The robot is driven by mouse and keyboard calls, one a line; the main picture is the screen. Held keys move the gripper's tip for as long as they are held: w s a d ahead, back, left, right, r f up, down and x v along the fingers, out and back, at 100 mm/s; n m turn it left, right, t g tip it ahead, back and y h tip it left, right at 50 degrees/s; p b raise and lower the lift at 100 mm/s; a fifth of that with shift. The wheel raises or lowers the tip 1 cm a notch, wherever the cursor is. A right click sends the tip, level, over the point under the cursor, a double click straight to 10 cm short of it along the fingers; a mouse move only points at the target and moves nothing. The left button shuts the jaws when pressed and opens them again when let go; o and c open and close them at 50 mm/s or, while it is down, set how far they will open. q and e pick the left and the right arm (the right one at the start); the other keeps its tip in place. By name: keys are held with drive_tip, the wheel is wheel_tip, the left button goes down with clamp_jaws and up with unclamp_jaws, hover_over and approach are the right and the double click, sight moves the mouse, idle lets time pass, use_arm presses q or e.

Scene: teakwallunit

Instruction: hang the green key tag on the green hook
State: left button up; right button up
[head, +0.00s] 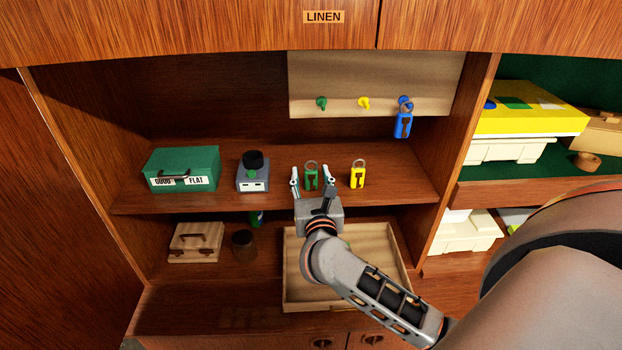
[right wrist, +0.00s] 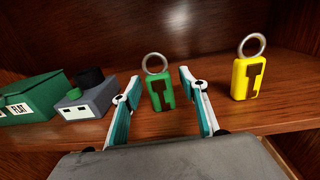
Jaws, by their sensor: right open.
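The green key tag (head: 311,181) stands upright on the middle shelf, its metal ring on top. It also shows in the right wrist view (right wrist: 161,93). My right gripper (head: 312,173) is open, with one finger on each side of the green tag; in the right wrist view its fingers (right wrist: 160,88) show gaps to the tag. The green hook (head: 321,102) is on the pale board (head: 430,75) above, at the left of the hook row, and is empty. My left gripper is not in view.
A yellow key tag (head: 357,178) stands just right of the green one. A blue tag (head: 403,126) hangs on the blue hook; the yellow hook (head: 364,102) is empty. A grey device (head: 253,181) and green box (head: 181,169) stand to the left. A tray (head: 296,296) lies below.

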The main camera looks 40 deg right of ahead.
drive_tip(key=c, duration=1.1)
drive_tip(key=shift+o, duration=0.2)
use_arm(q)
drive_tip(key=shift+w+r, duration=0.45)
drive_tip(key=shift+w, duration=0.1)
use_arm(e)
drive_tip(key=shift+r, duration=0.15)
drive_tip(key=shift+r, duration=0.25)
wheel_tip(320, 180, up, 3)
drive_tip(key=shift+r+p, duration=0.15)
drive_tip(key=shift+p, duration=0.35)
use_arm(q)
drive_tip(key=shift+b, duration=0.5)
use_arm(e)
drive_tip(key=v, duration=1.8)
drive_tip(key=shift+f, duration=0.35)
